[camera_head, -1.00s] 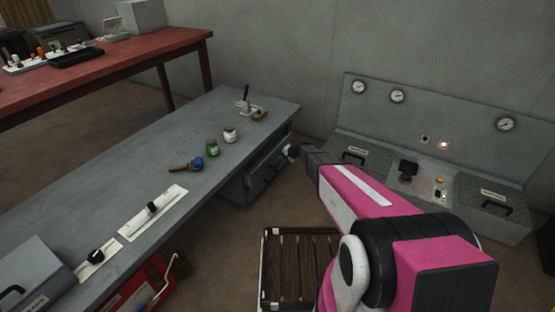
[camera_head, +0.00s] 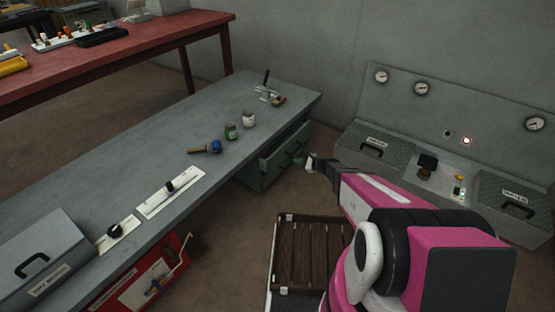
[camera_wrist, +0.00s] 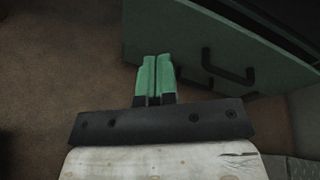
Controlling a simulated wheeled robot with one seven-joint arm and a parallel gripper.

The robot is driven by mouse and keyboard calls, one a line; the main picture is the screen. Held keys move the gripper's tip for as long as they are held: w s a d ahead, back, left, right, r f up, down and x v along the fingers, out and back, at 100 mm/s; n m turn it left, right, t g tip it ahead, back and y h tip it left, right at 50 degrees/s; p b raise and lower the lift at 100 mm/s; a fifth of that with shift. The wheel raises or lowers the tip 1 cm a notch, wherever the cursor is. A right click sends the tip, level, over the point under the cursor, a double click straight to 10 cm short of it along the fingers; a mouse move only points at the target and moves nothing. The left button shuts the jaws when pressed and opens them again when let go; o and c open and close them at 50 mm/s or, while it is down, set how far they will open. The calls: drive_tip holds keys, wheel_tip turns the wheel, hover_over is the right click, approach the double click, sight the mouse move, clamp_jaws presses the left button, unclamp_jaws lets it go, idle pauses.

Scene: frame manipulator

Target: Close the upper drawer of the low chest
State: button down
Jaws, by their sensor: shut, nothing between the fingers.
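The low chest (camera_head: 262,182) is dark green and stands under the far end of the grey workbench. Its upper drawer (camera_head: 285,150) is pulled out, with a dark opening visible above its front. In the wrist view the green drawer front (camera_wrist: 185,45) with its black bar handle (camera_wrist: 228,68) fills the upper right. My gripper (camera_head: 310,163) is just right of the drawer front in the head view. In the wrist view its green fingers (camera_wrist: 155,78) are together and empty, left of the handle. I cannot tell whether they touch the front.
The grey workbench (camera_head: 110,165) carries jars, a brush and switch plates. A slatted wooden platform (camera_head: 312,255) lies on the floor below my arm. A grey console (camera_head: 440,165) with gauges and lidded boxes stands along the wall at right. Brown floor lies between bench and platform.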

drive_tip(key=s+f+m+t+y, duration=0.1)
drive_tip(key=s+m+t, duration=0.15)
drive_tip(key=m, duration=0.45)
approach(273, 157)
drive_tip(key=shift+t+y, duration=0.35)
drive_tip(key=shift+y, duration=0.05)
drive_tip(key=x, duration=0.7)
drive_tip(key=shift+a+f, duration=0.25)
drive_tip(key=shift+a, duration=0.1)
drive_tip(key=shift+x, duration=2.55)
